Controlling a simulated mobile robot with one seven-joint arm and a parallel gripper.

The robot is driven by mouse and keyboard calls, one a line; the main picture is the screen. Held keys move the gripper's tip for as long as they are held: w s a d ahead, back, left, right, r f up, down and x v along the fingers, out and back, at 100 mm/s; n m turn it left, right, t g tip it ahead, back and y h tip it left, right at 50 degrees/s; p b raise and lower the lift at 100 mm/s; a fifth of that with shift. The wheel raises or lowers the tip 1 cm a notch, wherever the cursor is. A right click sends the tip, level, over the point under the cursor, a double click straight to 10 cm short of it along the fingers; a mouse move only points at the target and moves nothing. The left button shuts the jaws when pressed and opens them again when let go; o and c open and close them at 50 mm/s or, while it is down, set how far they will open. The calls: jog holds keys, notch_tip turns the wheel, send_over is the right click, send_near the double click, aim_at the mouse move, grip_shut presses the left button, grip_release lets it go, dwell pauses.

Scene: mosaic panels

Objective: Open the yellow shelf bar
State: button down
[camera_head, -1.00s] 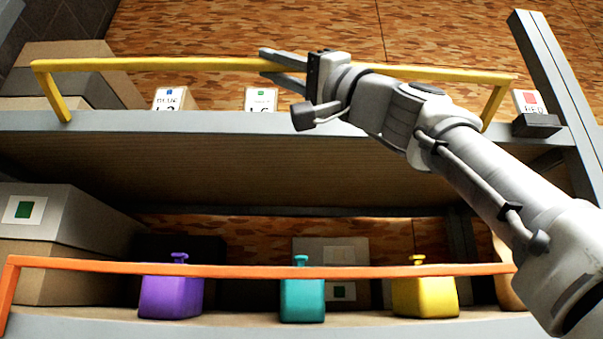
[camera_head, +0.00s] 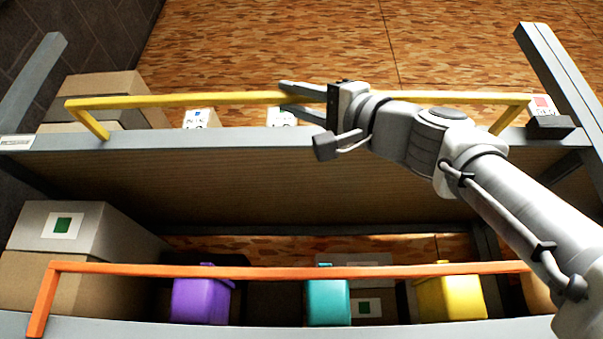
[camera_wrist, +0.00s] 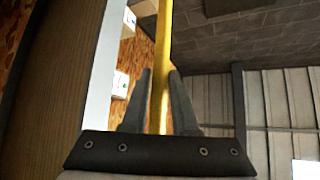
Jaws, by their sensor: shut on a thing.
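The yellow shelf bar (camera_head: 205,99) runs across the front of the upper shelf, with a bent arm at each end. My gripper (camera_head: 303,99) is at the middle of the bar, its two fingers on either side of it and shut on it. In the wrist view the yellow bar (camera_wrist: 161,62) passes between my gripper's fingers (camera_wrist: 160,95). The part of the bar behind my wrist is hidden in the head view.
An orange bar (camera_head: 180,270) crosses the lower shelf in front of purple (camera_head: 200,300), teal (camera_head: 328,303) and yellow (camera_head: 452,299) containers. Cardboard boxes (camera_head: 25,285) stand at the left. A grey post (camera_head: 560,75) rises at the right, near the bar's end.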

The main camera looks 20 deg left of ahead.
jog(key=shift+w+f, duration=0.15)
jog(key=shift+w, duration=0.1)
jog(key=c, duration=0.8)
grip_release()
jog(key=shift+w, duration=0.1)
jog(key=b+v, duration=0.7)
jog(key=v, duration=1)
jog(key=shift+d+b, duration=0.2)
jog(key=shift+b, duration=0.2)
jog(key=shift+f, duration=0.1)
